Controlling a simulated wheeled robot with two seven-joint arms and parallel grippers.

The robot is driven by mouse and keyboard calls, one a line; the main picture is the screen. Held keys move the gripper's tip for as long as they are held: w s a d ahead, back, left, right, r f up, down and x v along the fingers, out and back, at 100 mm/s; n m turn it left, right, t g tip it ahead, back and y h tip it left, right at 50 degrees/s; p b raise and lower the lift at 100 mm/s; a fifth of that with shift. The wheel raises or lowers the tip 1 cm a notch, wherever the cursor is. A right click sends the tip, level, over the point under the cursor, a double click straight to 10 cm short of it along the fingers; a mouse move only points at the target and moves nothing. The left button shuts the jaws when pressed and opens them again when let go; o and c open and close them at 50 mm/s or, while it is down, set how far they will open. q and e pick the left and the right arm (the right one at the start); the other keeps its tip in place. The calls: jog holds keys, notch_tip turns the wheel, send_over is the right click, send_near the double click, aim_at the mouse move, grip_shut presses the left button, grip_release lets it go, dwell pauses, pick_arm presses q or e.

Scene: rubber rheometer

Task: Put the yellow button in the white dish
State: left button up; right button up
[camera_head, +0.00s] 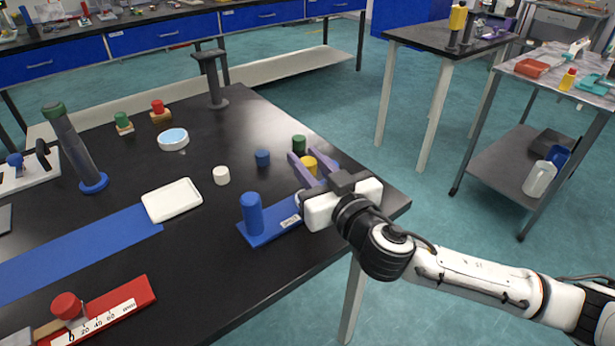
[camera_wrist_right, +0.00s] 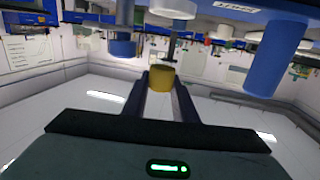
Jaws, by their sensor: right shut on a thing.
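The yellow button (camera_head: 309,164) is a small cylinder near the right edge of the black table. My right gripper (camera_head: 304,158) is shut on it with purple fingers on either side. The button also shows between the fingertips in the right wrist view (camera_wrist_right: 160,76). I cannot tell whether it still touches the table. The white dish (camera_head: 172,201), a shallow rectangular tray, lies empty to the left of the gripper, next to a blue strip. My left gripper is not in view.
A blue button (camera_head: 262,158), a green button (camera_head: 299,144) and a white button (camera_head: 221,175) stand near the gripper. A blue base with a blue post (camera_head: 252,214) is just in front. A round blue-topped dish (camera_head: 173,138) stands behind the white dish.

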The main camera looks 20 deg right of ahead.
notch_tip(320, 180, up, 2)
jog(key=shift+r, duration=0.15)
jog(key=shift+s+a+r, duration=0.1)
jog(key=s+d+f+m+h+p, duration=0.1)
jog(key=s+d+f, duration=0.1)
jog(key=s, duration=0.8)
jog(key=s+d+f+m+h+p, duration=0.1)
jog(key=s+d+f+h, duration=0.15)
jog(key=s, duration=0.75)
jog(key=w+a+r+y, duration=0.1)
jog(key=w, duration=0.5)
jog(key=w+a+r+n+y+b, duration=0.1)
jog(key=w+a, duration=0.1)
jog(key=w, duration=0.5)
jog(key=w+a+r+n+y, duration=0.1)
jog(key=w+r, duration=0.1)
jog(key=w, duration=0.4)
jog(key=shift+w+a+y+b, duration=0.15)
jog(key=shift+a+y+b, duration=0.1)
jog(key=shift+a+b, duration=0.1)
jog(key=shift+w+d+r, duration=0.2)
jog(key=shift+w+r, duration=0.1)
jog(key=shift+w, duration=0.2)
